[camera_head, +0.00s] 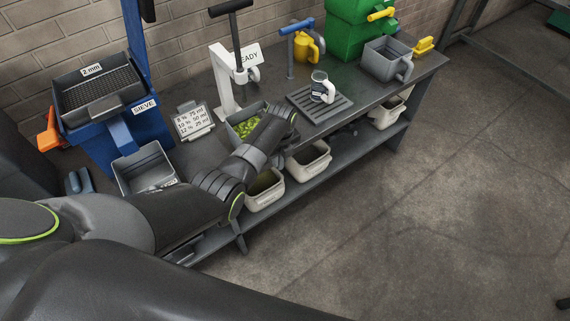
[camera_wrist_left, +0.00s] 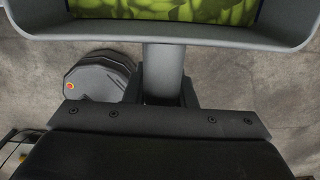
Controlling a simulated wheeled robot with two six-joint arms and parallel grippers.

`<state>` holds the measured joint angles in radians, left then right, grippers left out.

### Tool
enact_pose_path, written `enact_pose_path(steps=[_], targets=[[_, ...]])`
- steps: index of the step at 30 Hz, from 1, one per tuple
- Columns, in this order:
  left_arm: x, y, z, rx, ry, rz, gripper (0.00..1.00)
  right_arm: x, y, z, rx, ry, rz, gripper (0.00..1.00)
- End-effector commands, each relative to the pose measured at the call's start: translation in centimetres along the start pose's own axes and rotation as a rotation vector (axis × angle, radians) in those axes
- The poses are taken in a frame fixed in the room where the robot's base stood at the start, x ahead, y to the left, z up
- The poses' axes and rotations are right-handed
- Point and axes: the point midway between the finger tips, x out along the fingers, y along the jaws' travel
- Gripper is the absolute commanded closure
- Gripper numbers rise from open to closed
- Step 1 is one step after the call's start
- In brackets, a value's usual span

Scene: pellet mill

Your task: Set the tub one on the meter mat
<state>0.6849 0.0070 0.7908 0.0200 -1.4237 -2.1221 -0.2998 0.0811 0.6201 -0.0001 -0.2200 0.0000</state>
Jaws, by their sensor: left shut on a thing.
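A grey tub (camera_head: 229,133) with green contents is at the middle of the bench in the head view, partly hidden by my left arm. In the left wrist view the tub (camera_wrist_left: 170,32) spans the top, and my left gripper (camera_wrist_left: 163,92) is shut on its upright handle. The jaws are hidden behind my arm in the head view. No number shows on the tub. A dark slatted mat (camera_head: 336,106), perhaps the meter mat, lies right of the tub with a white and dark handled jar (camera_head: 321,88) on it. My right gripper is not in view.
A white press stand (camera_head: 222,80) stands behind the tub. An empty grey tub (camera_head: 388,64) and green crates (camera_head: 346,38) are at the back right. A grey tray (camera_head: 147,166) is at the left. Pale bins (camera_head: 309,164) sit on the lower shelf.

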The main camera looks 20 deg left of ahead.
Motion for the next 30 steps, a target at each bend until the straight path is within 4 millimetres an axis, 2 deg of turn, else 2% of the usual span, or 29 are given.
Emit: enact_pose_path(steps=[3, 18, 30], targets=[[-0.2, -0.2, 1.3, 0.0, -0.01, -0.006, 1.0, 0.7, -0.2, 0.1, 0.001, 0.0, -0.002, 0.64], [0.1, 0.0, 5.3, 0.001, -0.009, -0.004, 1.0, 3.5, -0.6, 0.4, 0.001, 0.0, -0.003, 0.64], [0.0, 0.1, 6.8, 0.001, -0.008, -0.005, 1.0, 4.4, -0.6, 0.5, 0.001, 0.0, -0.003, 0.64]])
